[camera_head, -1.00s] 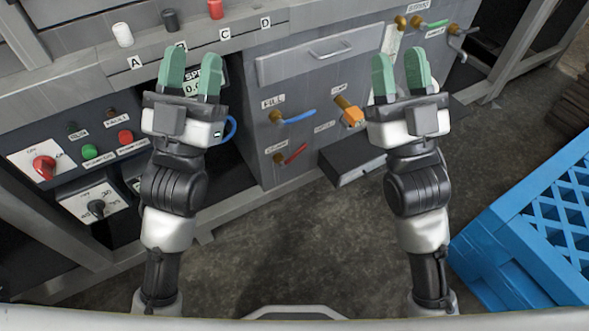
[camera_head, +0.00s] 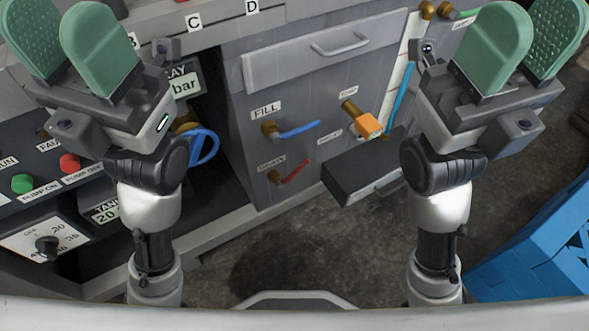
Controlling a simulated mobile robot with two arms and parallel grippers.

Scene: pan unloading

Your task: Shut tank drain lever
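The drain lever (camera_head: 293,173) is a red handle on a small brass valve, low on the grey tank front under a partly legible label. It slants to the right and slightly up from its valve. My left gripper (camera_head: 68,45) is open and empty, raised at the upper left, well apart from the lever. My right gripper (camera_head: 525,55) is open and empty at the upper right, also apart from the lever. No arm hides the red handle.
The blue fill lever (camera_head: 298,131) sits just above the red one. An orange-handled valve (camera_head: 368,125) and a dark box (camera_head: 360,180) are to the right. A blue wheel handle (camera_head: 205,147) is left. A blue crate (camera_head: 530,250) stands at lower right. Floor between my arms is clear.

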